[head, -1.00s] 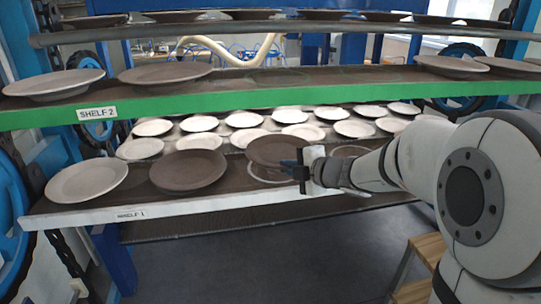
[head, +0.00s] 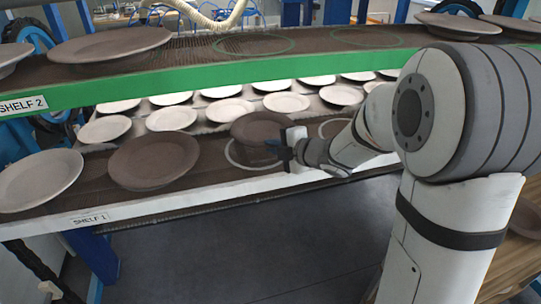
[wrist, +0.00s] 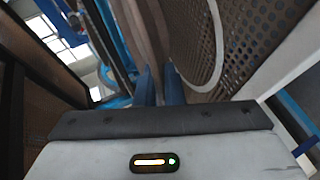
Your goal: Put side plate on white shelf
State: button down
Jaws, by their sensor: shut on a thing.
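The side plate (head: 262,128), small and dark brown, is in my gripper above the white-edged shelf (head: 190,198) labelled SHELF 1. My gripper (head: 277,144) is shut on the plate's near right rim. The plate appears above the far part of a white ring (head: 232,160) marked on the shelf; I cannot tell the exact gap below it. In the wrist view, the blue fingers (wrist: 159,86) pinch the plate (wrist: 150,35), seen edge-on. The ring also shows at the right there (wrist: 217,55).
On the white shelf, a larger dark plate (head: 153,160) and a pale plate (head: 40,180) stand left of the ring. Another ring (head: 322,130) lies right, partly behind my arm. The green-edged shelf (head: 200,77) hangs above. Several pale plates fill the rack behind.

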aim_at(273, 165)
jog(key=shift+s+f, duration=0.1)
jog(key=shift+f, duration=1.45)
jog(key=shift+f, duration=0.1)
jog(key=c, duration=1.8)
grip_release()
